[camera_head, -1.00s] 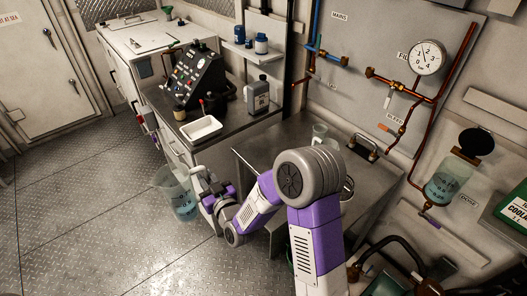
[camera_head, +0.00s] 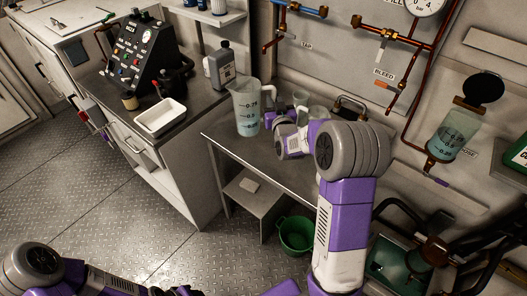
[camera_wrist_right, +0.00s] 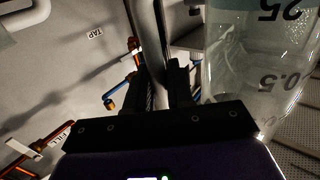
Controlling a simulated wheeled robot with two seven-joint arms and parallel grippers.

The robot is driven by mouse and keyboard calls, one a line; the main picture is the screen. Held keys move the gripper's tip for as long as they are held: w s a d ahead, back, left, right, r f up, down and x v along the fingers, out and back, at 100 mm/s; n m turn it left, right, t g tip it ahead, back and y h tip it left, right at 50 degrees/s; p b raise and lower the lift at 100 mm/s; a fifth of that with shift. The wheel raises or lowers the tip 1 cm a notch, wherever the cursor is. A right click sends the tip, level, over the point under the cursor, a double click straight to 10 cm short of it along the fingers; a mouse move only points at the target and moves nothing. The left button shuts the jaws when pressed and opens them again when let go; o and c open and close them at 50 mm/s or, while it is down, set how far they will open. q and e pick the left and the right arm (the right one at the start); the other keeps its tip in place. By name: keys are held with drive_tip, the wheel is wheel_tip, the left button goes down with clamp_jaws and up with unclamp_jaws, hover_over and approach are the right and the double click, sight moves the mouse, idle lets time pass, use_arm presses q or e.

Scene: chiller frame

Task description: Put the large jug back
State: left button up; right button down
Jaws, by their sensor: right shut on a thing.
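The large jug (camera_head: 247,110) is clear with dark level marks and bluish liquid low inside. It is upright at the back left of the metal bench (camera_head: 262,157); I cannot tell whether its base touches the top. My right gripper (camera_head: 273,122) is at its right side, shut on the handle. In the right wrist view the jug (camera_wrist_right: 258,60) fills the right, upside down in the picture, with the fingers (camera_wrist_right: 165,90) around the handle. My left arm (camera_head: 95,281) is low at the left; its fingers are not clear.
Small clear vessels (camera_head: 318,113) stand behind my right wrist. A grey bottle (camera_head: 220,66) and white tray (camera_head: 160,117) are on the left counter. Pipes and a mounted clear vessel (camera_head: 452,133) are on the wall. A green bucket (camera_head: 297,234) is under the bench.

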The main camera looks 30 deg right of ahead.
drive_tip(key=d+m+h+b, duration=0.1)
drive_tip(key=d+b, duration=0.1)
drive_tip(key=d, duration=0.4)
use_arm(q)
wheel_tip(320, 180, down, 5)
drive_tip(key=shift+w+f+b, duration=0.1)
drive_tip(key=shift+b, duration=0.9)
use_arm(e)
wheel_tip(320, 180, down, 10)
drive_tip(key=shift+s+a+r+g, duration=0.15)
drive_tip(key=shift+g, duration=0.15)
drive_tip(key=c, duration=1.4)
unclamp_jaws()
drive_tip(key=shift+f, duration=0.25)
use_arm(q)
drive_tip(key=shift+f, duration=0.15)
use_arm(e)
drive_tip(key=o, duration=0.4)
